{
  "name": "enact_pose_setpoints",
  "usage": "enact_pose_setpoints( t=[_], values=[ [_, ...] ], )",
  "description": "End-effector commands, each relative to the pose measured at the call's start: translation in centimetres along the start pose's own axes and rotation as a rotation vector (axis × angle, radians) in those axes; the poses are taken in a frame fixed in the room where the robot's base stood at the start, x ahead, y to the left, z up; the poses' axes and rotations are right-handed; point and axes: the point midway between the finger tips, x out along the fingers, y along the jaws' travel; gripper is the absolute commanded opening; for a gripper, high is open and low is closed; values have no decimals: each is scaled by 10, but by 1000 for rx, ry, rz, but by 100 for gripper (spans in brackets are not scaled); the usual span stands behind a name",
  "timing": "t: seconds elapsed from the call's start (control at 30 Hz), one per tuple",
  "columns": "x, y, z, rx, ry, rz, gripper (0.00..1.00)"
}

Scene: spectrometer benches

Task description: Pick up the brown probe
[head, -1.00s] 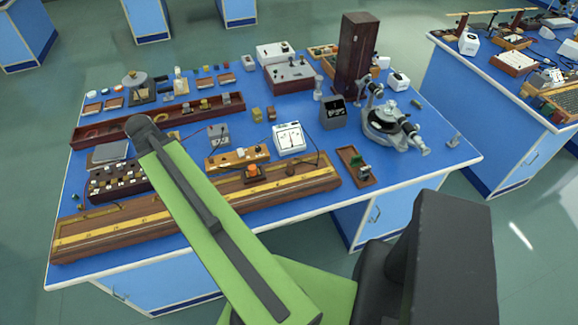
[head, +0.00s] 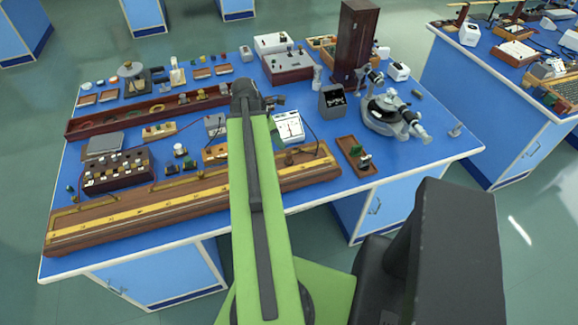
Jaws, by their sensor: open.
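A small brown piece that looks like the brown probe (head: 288,157) stands on the long wooden metre board (head: 130,216), just right of my arm in the head view. A dark wire runs near it; its exact shape is too small to tell. My gripper (head: 275,102) shows only as a small dark shape at the far end of my green arm, above the table's middle. It is open, and I see nothing between its jaws. It is beyond the board and apart from the brown piece. My arm hides the middle of the board.
A white meter (head: 289,127) and a dark grey box (head: 332,101) stand beyond the board. A spectrometer (head: 390,115) and a tall brown case (head: 358,40) are at the right. A wooden tray (head: 352,147) lies right of the board. Blue tabletop shows at the front right.

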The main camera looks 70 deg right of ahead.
Motion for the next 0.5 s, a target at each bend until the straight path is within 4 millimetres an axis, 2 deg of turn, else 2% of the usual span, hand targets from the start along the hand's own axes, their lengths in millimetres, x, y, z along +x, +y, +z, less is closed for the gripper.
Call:
enact_pose_setpoints(
  t=[0.03,0.2,0.5],
  values=[
    [23,0,-4,1,0,0,43],
    [57,0,-4,1,0,1,43],
    [66,0,-2,-1,0,1,43]
  ],
)
